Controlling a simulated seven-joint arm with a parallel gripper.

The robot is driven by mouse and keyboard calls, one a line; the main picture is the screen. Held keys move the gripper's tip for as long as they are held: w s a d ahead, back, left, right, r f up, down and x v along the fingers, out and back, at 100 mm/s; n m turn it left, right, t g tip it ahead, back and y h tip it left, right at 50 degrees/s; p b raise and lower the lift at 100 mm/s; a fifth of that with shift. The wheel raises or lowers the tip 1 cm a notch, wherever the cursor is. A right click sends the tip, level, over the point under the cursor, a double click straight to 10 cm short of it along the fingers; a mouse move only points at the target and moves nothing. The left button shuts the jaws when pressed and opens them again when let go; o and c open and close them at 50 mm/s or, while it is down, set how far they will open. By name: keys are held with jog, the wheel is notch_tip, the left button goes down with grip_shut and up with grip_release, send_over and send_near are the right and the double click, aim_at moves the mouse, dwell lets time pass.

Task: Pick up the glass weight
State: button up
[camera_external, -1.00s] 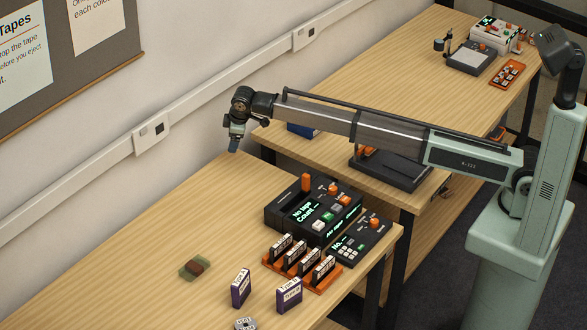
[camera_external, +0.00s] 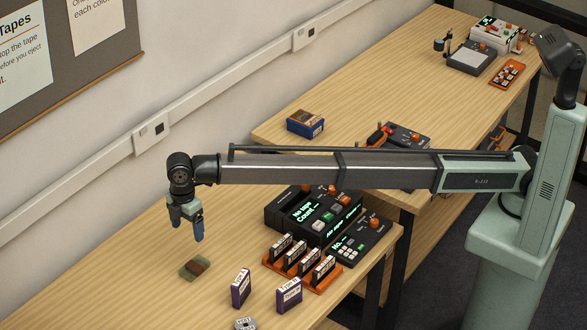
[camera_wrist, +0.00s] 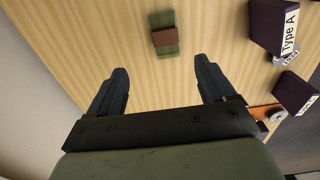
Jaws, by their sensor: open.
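The glass weight (camera_external: 195,268) is a small green translucent block with a brown band around its middle. It lies flat on the front wooden table. It also shows in the wrist view (camera_wrist: 164,34), at the top and beyond the fingertips. My gripper (camera_external: 188,230) hangs above the table, a little above the block and apart from it. In the wrist view my gripper (camera_wrist: 153,72) has its two dark fingers spread wide with nothing between them.
Two purple Type boxes (camera_external: 241,288) (camera_external: 289,294) stand right of the block. An orange rack (camera_external: 303,264) of tapes and a black counter device (camera_external: 314,213) stand farther right. A small grey reel (camera_external: 245,324) lies at the front edge. The table left of the block is clear.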

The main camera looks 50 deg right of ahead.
send_over(194, 266)
jog(key=f, duration=0.8)
jog(key=shift+w+d+f, duration=0.15)
jog(key=shift+w+f, duration=0.1)
jog(key=shift+w, duration=0.15)
jog(key=shift+s+f, duration=0.2)
jog(key=shift+f, duration=1.1)
jog(key=shift+s+f, duration=0.15)
jog(key=shift+f, duration=1.1)
jog(key=c, duration=1.3)
